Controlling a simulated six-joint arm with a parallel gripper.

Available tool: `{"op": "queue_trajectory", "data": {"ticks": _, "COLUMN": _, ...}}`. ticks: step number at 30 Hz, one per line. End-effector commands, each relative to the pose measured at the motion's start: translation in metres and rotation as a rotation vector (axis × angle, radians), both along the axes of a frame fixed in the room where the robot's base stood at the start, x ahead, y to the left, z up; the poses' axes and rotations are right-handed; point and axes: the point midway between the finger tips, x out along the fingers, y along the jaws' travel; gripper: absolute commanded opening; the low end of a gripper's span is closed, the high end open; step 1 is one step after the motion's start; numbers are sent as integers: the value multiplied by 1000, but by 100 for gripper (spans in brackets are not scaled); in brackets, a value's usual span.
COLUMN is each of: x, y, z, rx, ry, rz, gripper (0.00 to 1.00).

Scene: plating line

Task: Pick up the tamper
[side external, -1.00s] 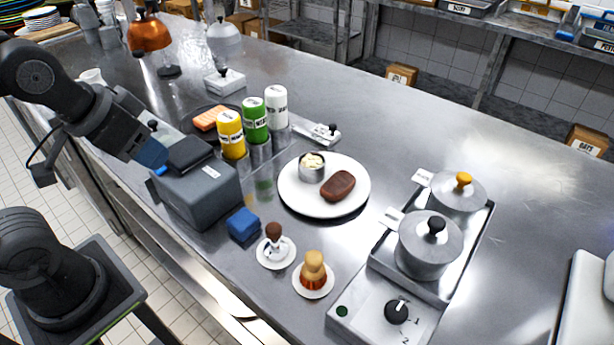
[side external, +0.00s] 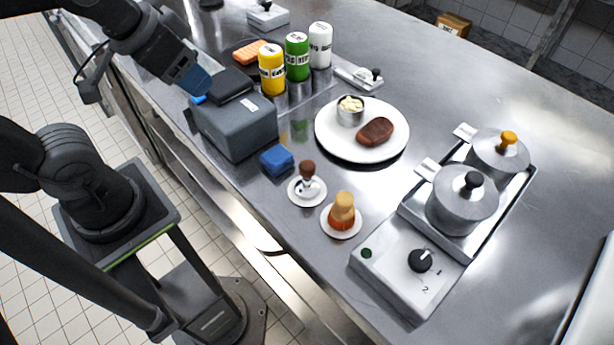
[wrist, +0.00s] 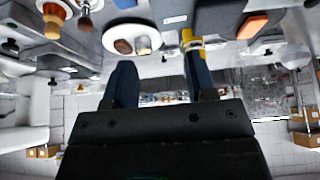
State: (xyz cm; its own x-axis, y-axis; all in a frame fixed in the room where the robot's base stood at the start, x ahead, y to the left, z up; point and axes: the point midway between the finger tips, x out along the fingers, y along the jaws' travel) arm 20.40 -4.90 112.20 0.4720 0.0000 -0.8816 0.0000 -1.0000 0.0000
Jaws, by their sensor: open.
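The tamper (side external: 307,180), with a dark brown handle and a metal base, stands upright on a small white saucer near the front edge of the counter. It also shows at the top left of the wrist view (wrist: 85,22). My gripper (side external: 196,86) has blue fingers and is at the upper left, beside the dark lid of a grey box, away from the tamper. In the wrist view my gripper's fingers (wrist: 160,82) are apart, with nothing held between them.
The grey box (side external: 235,130) and a blue block (side external: 277,160) lie between my gripper and the tamper. A tan-and-amber item (side external: 342,212) on a saucer is close to the tamper's right. A plate (side external: 330,145) and a burner with pots (side external: 462,200) stand beyond.

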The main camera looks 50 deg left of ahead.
Motion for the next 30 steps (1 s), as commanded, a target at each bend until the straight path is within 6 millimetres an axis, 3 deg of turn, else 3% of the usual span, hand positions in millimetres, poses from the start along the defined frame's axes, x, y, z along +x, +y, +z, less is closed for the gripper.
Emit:
{"op": "queue_trajectory", "data": {"ticks": 9, "x": 0, "y": 0, "z": 0, "rx": -2, "ry": 2, "rz": 2, "gripper": 59}}
{"op": "queue_trajectory", "data": {"ticks": 14, "x": 12, "y": -11, "z": 3, "rx": -54, "ry": 55, "rz": 58, "gripper": 59}}
{"op": "queue_trajectory", "data": {"ticks": 17, "x": 28, "y": -29, "z": 5, "rx": -116, "ry": 133, "rz": 151, "gripper": 59}}
{"op": "queue_trajectory", "data": {"ticks": 24, "x": 69, "y": -92, "z": -7, "rx": -206, "ry": 345, "rz": 465, "gripper": 59}}
{"op": "queue_trajectory", "data": {"ticks": 30, "x": 86, "y": -138, "z": -27, "rx": -200, "ry": 443, "rz": 681, "gripper": 59}}
